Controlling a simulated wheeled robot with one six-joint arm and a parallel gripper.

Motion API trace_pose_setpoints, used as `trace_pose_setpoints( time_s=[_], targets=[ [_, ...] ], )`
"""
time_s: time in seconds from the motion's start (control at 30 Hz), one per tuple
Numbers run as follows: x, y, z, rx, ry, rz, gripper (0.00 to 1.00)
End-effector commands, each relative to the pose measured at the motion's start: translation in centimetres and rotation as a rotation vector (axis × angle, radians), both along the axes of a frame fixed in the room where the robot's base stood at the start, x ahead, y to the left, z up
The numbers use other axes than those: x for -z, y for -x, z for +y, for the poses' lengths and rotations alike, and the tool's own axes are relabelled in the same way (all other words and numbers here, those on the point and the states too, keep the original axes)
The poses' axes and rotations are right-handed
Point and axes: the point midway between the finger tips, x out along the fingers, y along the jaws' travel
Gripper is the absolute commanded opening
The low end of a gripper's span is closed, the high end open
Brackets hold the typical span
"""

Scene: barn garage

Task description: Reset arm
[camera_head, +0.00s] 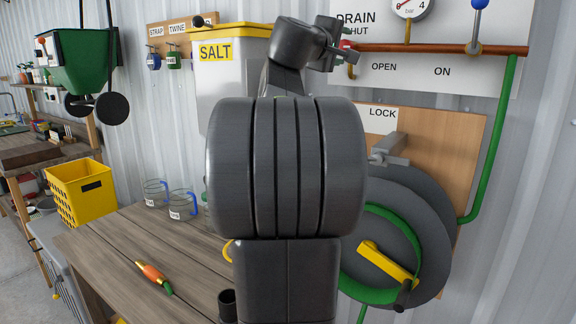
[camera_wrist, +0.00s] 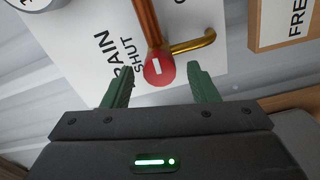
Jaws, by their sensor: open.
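My gripper (camera_wrist: 160,88) is open in the wrist view, with its two green fingers apart. A red round knob or handle end (camera_wrist: 158,68) with a white bar shows between and just beyond the fingertips; I cannot tell whether they touch it. It sits on a copper pipe (camera_wrist: 147,22) with a brass lever (camera_wrist: 193,44), in front of a white board marked DRAIN and SHUT (camera_wrist: 100,60). In the head view my arm fills the middle, and its wrist end is up by the red part (camera_head: 347,45) at the pipe. The fingers are hard to make out there.
A white SALT bin (camera_head: 215,90) with a yellow lid stands behind my arm. A hose reel (camera_head: 420,220) with green hose is on the right wall. The wooden bench (camera_head: 115,250) holds glass mugs (camera_head: 183,206) and an orange-handled tool (camera_head: 153,275). A yellow crate (camera_head: 80,190) is at left.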

Motion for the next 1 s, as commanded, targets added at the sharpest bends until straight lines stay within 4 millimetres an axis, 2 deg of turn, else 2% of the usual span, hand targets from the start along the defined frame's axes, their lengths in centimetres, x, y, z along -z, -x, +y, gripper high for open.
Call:
trace_pose_setpoints(
  time_s=[0.07, 1.0],
  targets=[
    [-0.54, 0.07, -0.07, 0.002, 0.066, 0.046, 0.53],
    [-0.37, 0.07, -0.06, 0.000, 0.722, 0.488, 0.53]
  ],
)
